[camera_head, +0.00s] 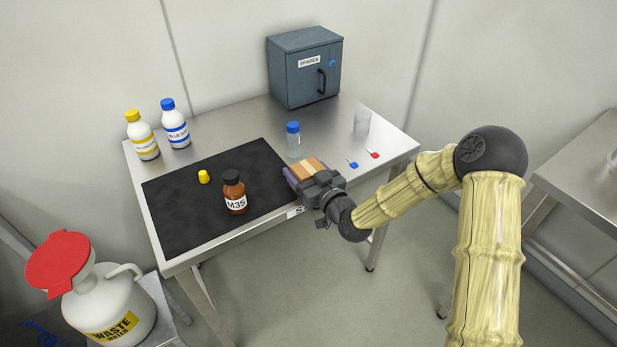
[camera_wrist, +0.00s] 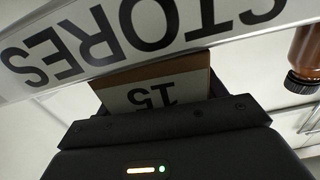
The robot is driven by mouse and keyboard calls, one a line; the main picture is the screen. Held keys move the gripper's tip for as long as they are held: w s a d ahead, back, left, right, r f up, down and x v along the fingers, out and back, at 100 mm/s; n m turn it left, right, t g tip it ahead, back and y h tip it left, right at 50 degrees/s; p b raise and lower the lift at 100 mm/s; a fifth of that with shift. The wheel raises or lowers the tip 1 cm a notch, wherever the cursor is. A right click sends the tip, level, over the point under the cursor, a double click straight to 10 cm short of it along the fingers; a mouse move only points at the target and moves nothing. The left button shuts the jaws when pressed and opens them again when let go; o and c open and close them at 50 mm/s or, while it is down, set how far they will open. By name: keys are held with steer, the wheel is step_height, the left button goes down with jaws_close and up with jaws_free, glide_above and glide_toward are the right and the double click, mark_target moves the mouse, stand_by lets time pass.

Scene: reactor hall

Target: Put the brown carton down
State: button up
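The brown carton (camera_head: 307,168) has a paler strip along its top. My gripper (camera_head: 304,177) is shut on it at the front edge of the steel table, just right of the black mat (camera_head: 180,216). In the wrist view the carton (camera_wrist: 163,80) shows between the fingers, with a white label reading 15. Its underside is hidden, so I cannot tell whether it touches the table (camera_head: 236,116).
A brown M35 bottle (camera_head: 234,192) and yellow cap (camera_head: 204,177) stand on the mat. A blue-capped clear bottle (camera_head: 293,140) stands behind the carton. Blue (camera_head: 354,164) and red (camera_head: 375,155) small items lie right. The spares cabinet (camera_head: 305,68) is at the back.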

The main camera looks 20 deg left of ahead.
mark_target(304, 163)
steer(key=c, duration=0.6)
steer(key=shift+r, duration=0.1)
step_height(304, 163, up, 10)
steer(key=shift+f+p, duration=0.1)
steer(key=shift+p, duration=0.45)
